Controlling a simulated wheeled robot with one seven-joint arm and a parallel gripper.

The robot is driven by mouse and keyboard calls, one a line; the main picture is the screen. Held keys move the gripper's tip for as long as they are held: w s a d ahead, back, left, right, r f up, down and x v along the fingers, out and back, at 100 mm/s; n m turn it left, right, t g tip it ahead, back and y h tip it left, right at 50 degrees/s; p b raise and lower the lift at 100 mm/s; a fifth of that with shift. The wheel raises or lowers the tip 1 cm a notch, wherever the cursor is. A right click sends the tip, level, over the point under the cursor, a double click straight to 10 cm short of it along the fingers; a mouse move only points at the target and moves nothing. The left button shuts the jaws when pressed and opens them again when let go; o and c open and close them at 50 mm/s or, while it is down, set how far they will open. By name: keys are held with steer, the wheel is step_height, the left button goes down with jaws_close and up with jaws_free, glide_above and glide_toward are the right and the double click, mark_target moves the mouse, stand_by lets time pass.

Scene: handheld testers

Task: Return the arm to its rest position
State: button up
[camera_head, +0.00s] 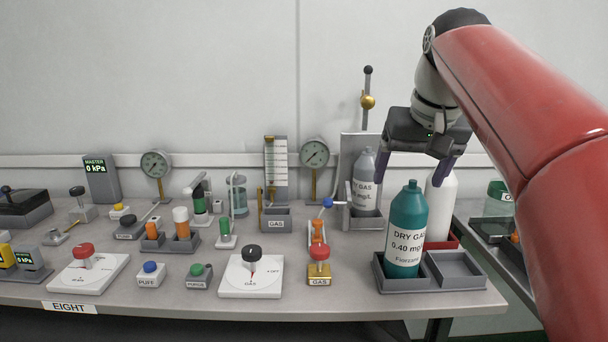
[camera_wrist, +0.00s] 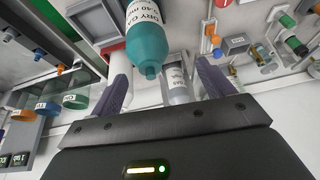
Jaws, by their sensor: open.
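My red arm comes in from the right in the head view. My gripper (camera_head: 417,167) is above the bench's right part, its two fingers apart and nothing between them. Behind and below it stand a teal DRY GAS bottle (camera_head: 407,222) in a dark tray, a grey gas bottle (camera_head: 365,188) by an upright panel, and a white bottle (camera_head: 440,205). In the wrist view the fingers (camera_wrist: 163,88) are spread, with the teal bottle (camera_wrist: 146,48) and the grey bottle (camera_wrist: 178,84) showing beyond the gap. I see no contact with any bottle.
A tall rod with a brass ball (camera_head: 368,102) rises left of my gripper. An empty tray compartment (camera_head: 456,268) lies right of the teal bottle. Gauges, knobs and small testers crowd the bench (camera_head: 340,286) to the left. The air above the bench's left half is clear.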

steer(key=s+a+f, duration=0.1)
steer(key=s+f, duration=0.9)
steer(key=f, duration=0.3)
steer(key=s+f, duration=1)
steer(key=f, duration=0.3)
steer(key=shift+a+t+h, duration=0.3)
steer(key=shift+a+t, duration=0.05)
steer(key=shift+t, duration=0.05)
steer(key=shift+c, duration=0.2)
